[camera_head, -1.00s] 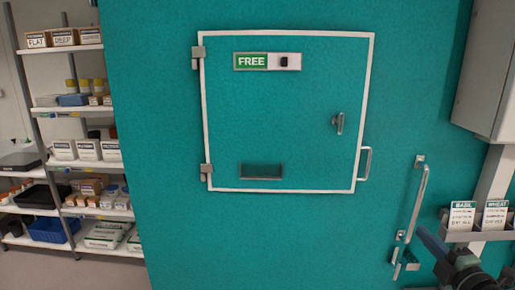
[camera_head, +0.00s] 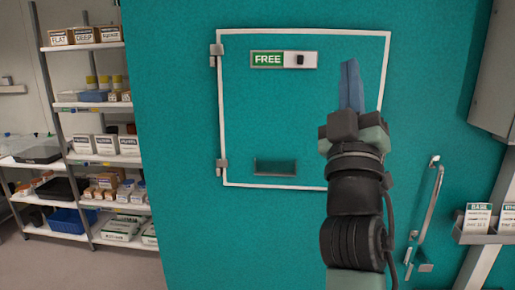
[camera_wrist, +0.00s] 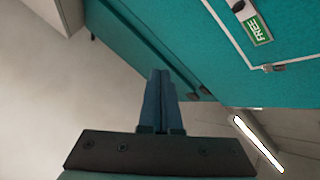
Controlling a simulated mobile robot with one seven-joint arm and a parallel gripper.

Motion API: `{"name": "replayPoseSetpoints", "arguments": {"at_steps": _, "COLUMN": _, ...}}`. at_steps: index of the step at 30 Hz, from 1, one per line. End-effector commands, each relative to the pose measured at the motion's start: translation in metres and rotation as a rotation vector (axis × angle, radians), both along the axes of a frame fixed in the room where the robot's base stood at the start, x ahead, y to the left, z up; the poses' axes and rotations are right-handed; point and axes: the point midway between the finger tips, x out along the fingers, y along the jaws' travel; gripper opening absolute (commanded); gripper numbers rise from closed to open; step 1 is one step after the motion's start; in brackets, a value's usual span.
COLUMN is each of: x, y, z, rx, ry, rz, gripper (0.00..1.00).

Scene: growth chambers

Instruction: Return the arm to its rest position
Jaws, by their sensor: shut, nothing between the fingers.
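My gripper (camera_head: 351,84) stands upright in the head view, with its blue fingers pointing up and closed together. It is in front of the right part of the white-framed door panel (camera_head: 262,122) and hides the panel's latch and handle. My gripper also shows in the wrist view (camera_wrist: 160,88), its fingers shut with nothing between them. My dark wrist and forearm rise from the bottom of the head view.
A green FREE sign (camera_head: 268,59) is on the panel. A long handle (camera_head: 428,210) is on the teal wall to the right, near a card holder (camera_head: 487,235). Shelves (camera_head: 94,104) with boxes stand at left. Bare floor shows at lower left.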

Motion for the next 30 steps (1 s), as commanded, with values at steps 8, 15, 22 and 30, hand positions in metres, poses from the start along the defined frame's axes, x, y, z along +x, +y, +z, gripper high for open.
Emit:
{"name": "replayPoseSetpoints", "arguments": {"at_steps": 8, "x": -0.106, "y": 0.083, "z": 0.047, "rx": 0.309, "ry": -0.085, "rz": 0.349, "gripper": 0.0}}
{"name": "replayPoseSetpoints", "arguments": {"at_steps": 15, "x": -0.176, "y": 0.126, "z": 0.057, "rx": 0.417, "ry": -0.079, "rz": 0.577, "gripper": 0.0}}
{"name": "replayPoseSetpoints", "arguments": {"at_steps": 22, "x": -0.193, "y": 0.135, "z": 0.058, "rx": 0.432, "ry": -0.073, "rz": 0.628, "gripper": 0.0}}
{"name": "replayPoseSetpoints", "arguments": {"at_steps": 30, "x": -0.192, "y": 0.135, "z": 0.059, "rx": 0.43, "ry": -0.074, "rz": 0.626, "gripper": 0.0}}
